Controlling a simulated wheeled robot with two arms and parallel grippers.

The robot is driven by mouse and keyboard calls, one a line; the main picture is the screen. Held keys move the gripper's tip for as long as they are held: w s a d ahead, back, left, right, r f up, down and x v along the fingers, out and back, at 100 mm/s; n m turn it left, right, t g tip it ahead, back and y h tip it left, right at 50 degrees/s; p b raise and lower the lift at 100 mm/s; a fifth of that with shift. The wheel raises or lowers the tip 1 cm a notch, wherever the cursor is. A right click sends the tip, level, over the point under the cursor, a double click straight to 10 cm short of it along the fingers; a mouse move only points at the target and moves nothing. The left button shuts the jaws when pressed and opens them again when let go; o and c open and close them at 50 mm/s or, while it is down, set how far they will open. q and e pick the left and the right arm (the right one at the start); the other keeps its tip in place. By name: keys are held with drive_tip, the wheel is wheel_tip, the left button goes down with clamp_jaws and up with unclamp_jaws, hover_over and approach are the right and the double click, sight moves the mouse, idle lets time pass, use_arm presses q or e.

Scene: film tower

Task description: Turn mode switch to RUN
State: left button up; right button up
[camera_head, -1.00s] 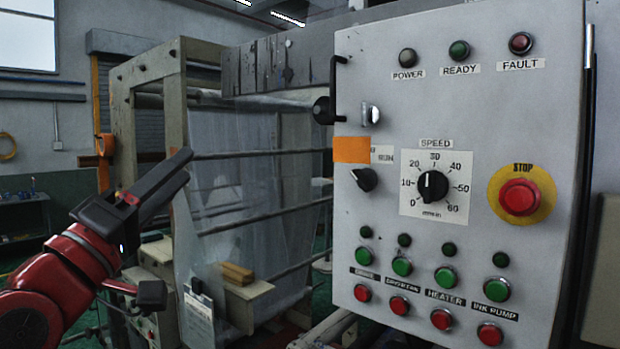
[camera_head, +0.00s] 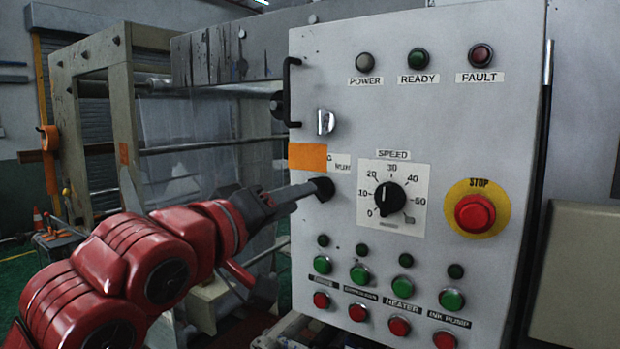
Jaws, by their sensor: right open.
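The mode switch (camera_head: 323,189) is a small black knob on the left side of the light grey control panel (camera_head: 350,90), below an orange patch (camera_head: 308,157). A small white label (camera_head: 340,163) beside the patch is partly covered and hard to read. My right gripper (camera_head: 303,192), on the red arm, reaches the knob from the left. Its dark fingers are open, with their tips at the knob. They hide part of it, so I cannot tell its pointer direction or whether the fingers touch it. My left gripper is not in view.
The speed dial (camera_head: 390,198) is right of the switch, and the red stop button (camera_head: 474,212) is farther right. Green and red buttons fill the panel's lower part. A silver latch (camera_head: 326,121) and black handle (camera_head: 291,92) project above the switch.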

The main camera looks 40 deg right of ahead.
sight(320, 189)
drive_tip(key=p+x, duration=0.1)
drive_tip(key=x, duration=0.3)
drive_tip(key=shift+w+d, duration=0.2)
drive_tip(key=shift+d, duration=0.15)
clamp_jaws()
